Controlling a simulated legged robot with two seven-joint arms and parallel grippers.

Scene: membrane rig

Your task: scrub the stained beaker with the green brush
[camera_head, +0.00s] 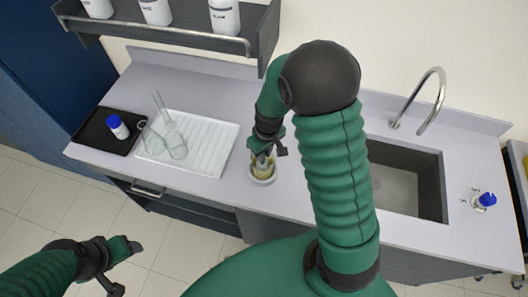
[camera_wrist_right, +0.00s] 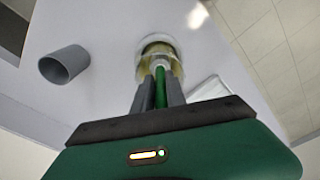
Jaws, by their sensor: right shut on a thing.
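The stained beaker (camera_head: 262,172), clear with a yellowish-brown stain, stands upright on the counter left of the sink. In the right wrist view the beaker (camera_wrist_right: 160,46) lies just beyond my fingertips. My right gripper (camera_wrist_right: 159,86) is shut on the green brush (camera_wrist_right: 160,92), whose handle shows between the fingers. The brush's pale head reaches into the beaker's mouth; whether it touches the wall I cannot tell. In the head view my right gripper (camera_head: 264,155) is over the beaker. My left gripper (camera_head: 134,246) is low at the left, away from the counter; its jaw opening is unclear.
A grey cup (camera_wrist_right: 64,64) stands near the beaker. A white drying rack (camera_head: 208,150) with glassware and a black tray (camera_head: 98,140) with a blue-capped bottle (camera_head: 117,127) are at left. The sink (camera_head: 400,185), faucet (camera_head: 425,105) and another blue-capped bottle (camera_head: 485,201) are at right.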

